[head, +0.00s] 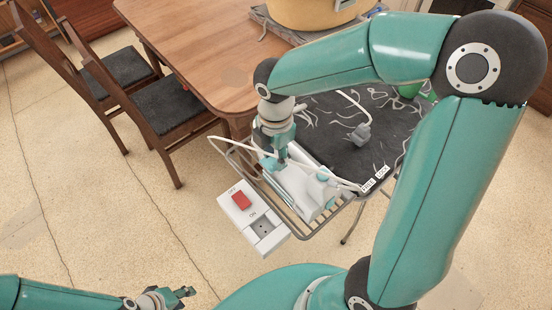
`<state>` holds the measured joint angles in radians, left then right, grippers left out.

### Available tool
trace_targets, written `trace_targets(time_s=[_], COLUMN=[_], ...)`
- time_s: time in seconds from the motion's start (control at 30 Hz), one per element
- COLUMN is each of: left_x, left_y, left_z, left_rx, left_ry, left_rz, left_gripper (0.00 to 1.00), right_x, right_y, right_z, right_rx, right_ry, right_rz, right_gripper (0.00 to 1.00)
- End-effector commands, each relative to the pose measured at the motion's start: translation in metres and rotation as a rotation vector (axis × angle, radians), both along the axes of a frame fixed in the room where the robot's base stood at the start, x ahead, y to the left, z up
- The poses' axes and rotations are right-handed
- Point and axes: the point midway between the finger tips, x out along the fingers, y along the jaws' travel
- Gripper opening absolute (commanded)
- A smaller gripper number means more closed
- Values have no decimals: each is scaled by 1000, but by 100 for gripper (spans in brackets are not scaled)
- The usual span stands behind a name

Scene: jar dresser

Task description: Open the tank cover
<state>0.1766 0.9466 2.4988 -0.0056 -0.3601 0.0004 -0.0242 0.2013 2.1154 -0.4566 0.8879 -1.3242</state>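A white and teal iron (297,187) lies on the wire rack (303,230) at the end of the ironing board. Small teal parts show on it, but I cannot make out which is the tank cover. My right gripper (276,163) points down at the iron's far left part, touching it or just above it. Its fingers overlap the iron, so their gap and any contact are unclear. My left gripper (184,292) is low at the bottom left, away from the iron. Its fingers are too small to judge.
The ironing board (325,133) has a dark patterned cover with a grey plug (362,134) on it. A switched socket (253,216) with a red switch sits at the rack's front left. A wooden table (195,45) and chairs (165,110) stand behind. Floor is clear at left.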

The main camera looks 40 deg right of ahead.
Motion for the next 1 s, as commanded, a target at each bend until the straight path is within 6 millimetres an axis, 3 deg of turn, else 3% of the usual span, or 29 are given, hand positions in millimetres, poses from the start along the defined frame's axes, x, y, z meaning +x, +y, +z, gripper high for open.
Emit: trace_targets(time_s=[0.2, 0.53, 0.57, 0.77, 1.0], left_x=[0, 0, 0, 0, 0], left_y=[0, 0, 0, 0, 0], left_z=[-1, -1, -1, -1, -1], left_rx=[0, 0, 0, 0, 0], left_ry=[0, 0, 0, 0, 0], left_rz=[0, 0, 0, 0, 0], left_gripper=[40, 40, 40, 40, 40], right_x=[0, 0, 0, 0, 0], right_y=[0, 0, 0, 0, 0], right_z=[-22, -25, -25, -25, -25], right_rx=[-1, -1, -1, -1, -1], right_ry=[1, -1, -1, -1, -2], right_rz=[0, 0, 0, 0, -1], right_gripper=[36, 36, 35, 1, 0])
